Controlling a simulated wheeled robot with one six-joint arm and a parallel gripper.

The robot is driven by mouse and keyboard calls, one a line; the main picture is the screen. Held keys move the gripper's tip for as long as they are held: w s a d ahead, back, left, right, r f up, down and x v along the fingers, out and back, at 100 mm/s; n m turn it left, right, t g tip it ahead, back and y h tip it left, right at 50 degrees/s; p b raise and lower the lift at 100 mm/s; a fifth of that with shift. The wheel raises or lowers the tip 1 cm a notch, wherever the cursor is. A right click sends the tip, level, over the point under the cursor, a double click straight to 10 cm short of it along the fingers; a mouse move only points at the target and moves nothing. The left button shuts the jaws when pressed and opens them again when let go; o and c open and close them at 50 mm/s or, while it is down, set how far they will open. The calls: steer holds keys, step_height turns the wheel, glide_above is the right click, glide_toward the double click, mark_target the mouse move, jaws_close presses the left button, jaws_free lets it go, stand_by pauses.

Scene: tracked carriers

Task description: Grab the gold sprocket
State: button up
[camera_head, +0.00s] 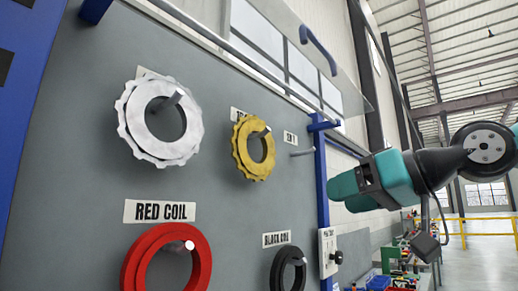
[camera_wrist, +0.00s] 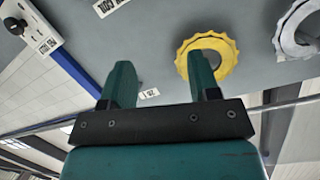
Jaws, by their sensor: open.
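The gold sprocket (camera_head: 241,150) is a toothed yellow ring hanging on a metal peg on the grey board, right of the white sprocket in the head view. My gripper (camera_head: 338,192) is to the right of it, in front of the board's blue right post, and apart from it. In the wrist view the gold sprocket (camera_wrist: 229,62) lies beyond the right finger, which covers part of its lower left side. The two teal fingers of my gripper (camera_wrist: 161,80) are spread with nothing between them.
The white sprocket (camera_head: 130,118), red coil (camera_head: 134,266) and black coil (camera_head: 279,272) hang on the same grey board (camera_head: 70,150). An empty peg (camera_head: 302,153) sticks out right of the gold sprocket. A blue post (camera_head: 321,165) and a switch box (camera_head: 327,250) edge the board.

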steer(key=n+t+y, duration=0.1)
steer(key=y, duration=0.1)
glide_toward(271, 154)
steer(key=p+x, duration=0.4)
steer(key=p, duration=0.1)
steer(key=shift+w+a+p, duration=0.15)
steer(key=shift+w+p, duration=0.15)
steer(key=p+x, duration=0.4)
steer(key=x, duration=0.1)
steer(key=shift+s+a+r, duration=0.1)
steer(key=shift+r, duration=0.05)
steer(key=shift+w+a, duration=0.3)
steer(key=shift+f, duration=0.2)
steer(key=c, duration=0.9)
steer(key=shift+o, duration=0.2)
steer(key=shift+r, duration=0.1)
